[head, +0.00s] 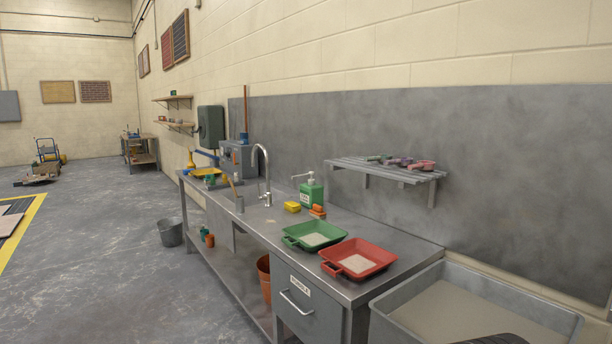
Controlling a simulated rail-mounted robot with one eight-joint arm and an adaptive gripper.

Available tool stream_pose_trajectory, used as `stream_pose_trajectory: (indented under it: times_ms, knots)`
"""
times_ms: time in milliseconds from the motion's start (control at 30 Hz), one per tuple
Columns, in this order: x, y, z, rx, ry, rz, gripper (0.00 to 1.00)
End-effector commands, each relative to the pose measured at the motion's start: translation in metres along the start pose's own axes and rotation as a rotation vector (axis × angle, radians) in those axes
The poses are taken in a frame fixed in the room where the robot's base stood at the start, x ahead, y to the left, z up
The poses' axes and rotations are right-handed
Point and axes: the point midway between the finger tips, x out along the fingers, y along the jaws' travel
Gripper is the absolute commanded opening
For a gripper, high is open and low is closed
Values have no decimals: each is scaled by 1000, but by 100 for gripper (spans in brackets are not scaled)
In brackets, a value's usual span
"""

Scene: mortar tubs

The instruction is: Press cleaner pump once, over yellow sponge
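The cleaner pump bottle (312,194) is green with a pale label and a white pump top. It stands upright at the back of the steel bench, and its nozzle points left. The yellow sponge (292,207) lies on the bench top just left of the bottle's base, below the nozzle's side. Whether the nozzle is directly over the sponge I cannot tell from this angle. My gripper is not in view.
An orange item (317,211) sits before the bottle. A green tray (290,240) and red tray (382,268) hold pale material at the bench front. A tall tap (267,165) stands left of the sponge. A slatted shelf (375,170) overhangs behind right.

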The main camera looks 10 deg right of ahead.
Motion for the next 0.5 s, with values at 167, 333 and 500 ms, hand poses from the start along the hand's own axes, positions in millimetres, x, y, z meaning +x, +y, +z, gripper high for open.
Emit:
stream_pose_trajectory:
  times_ms: [167, 333, 500]
  knots:
    - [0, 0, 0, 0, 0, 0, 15]
    - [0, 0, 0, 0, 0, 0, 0]
    - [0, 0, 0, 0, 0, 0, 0]
